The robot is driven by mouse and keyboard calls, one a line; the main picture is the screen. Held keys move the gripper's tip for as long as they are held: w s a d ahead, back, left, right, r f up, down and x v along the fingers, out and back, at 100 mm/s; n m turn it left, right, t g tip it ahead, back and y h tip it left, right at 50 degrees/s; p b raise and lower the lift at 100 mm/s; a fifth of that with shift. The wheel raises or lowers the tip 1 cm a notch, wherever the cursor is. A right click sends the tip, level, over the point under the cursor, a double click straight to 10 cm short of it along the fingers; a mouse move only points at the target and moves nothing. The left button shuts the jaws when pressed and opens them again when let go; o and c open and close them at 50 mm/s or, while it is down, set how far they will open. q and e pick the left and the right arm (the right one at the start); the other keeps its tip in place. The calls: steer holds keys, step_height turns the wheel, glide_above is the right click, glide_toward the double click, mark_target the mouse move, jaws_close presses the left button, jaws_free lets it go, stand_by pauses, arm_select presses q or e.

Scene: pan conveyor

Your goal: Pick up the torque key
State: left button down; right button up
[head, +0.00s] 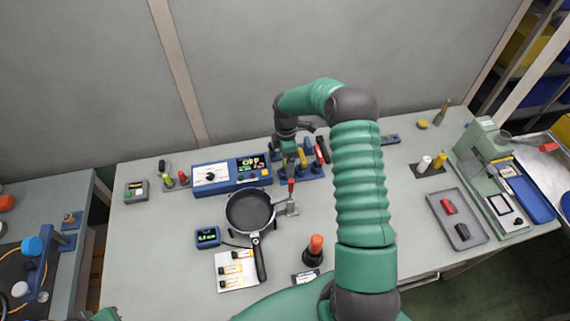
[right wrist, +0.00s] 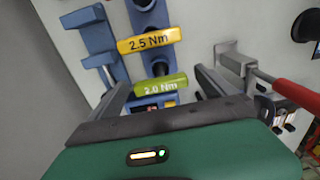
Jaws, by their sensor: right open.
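In the right wrist view a green torque key marked 2.0 Nm (right wrist: 160,84) shows between the spread fingers of my right gripper (right wrist: 162,80), not visibly gripped. A yellow key marked 2.5 Nm (right wrist: 149,40) sits just beyond it. Both are on a blue rack (right wrist: 112,38). The arm hides part of the rack, and the green key cannot be made out there. My left gripper is not in view.
A blue device with displays (head: 222,176) stands left of the rack. A black pan (head: 250,211) and a red-handled clamp (head: 291,196) are in front. In the right wrist view a red handle (right wrist: 297,95) lies close to the right finger. An orange-topped tool (head: 315,245) stands nearer.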

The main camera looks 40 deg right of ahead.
steer(key=shift+s+f, duration=0.1)
steer(key=shift+f, duration=0.5)
steer(key=shift+w, duration=0.25)
steer(key=c, duration=0.3)
steer(key=shift+s, duration=0.1)
steer(key=c, duration=1.3)
steer(key=shift+c, duration=0.2)
